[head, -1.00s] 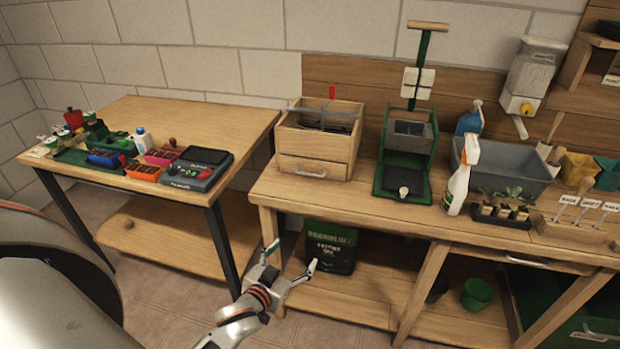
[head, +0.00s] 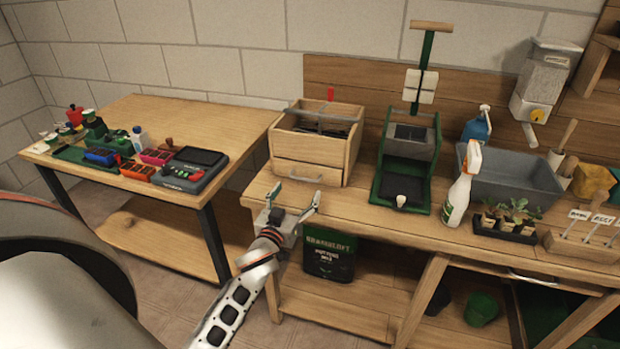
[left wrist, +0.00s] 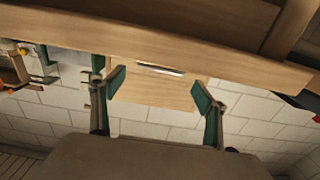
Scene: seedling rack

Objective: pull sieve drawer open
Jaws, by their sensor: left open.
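The sieve drawer (head: 290,168) is the low front of a wooden box (head: 308,147) on the bench. It looks closed, flush with the box front. Its metal bar handle (head: 306,179) faces me, and the handle also shows in the left wrist view (left wrist: 160,70). My left gripper (head: 294,194) is open and empty in front of the bench edge, just below and short of the handle. In the left wrist view its fingers (left wrist: 160,90) are spread, with the handle between and beyond them. My right gripper is not in view.
The bench top (head: 355,202) juts out close to my left gripper. A green press (head: 402,190) stands right of the box, then a spray bottle (head: 459,195). A dark bag (head: 329,255) stands on the shelf below. A side table (head: 240,118) is at left.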

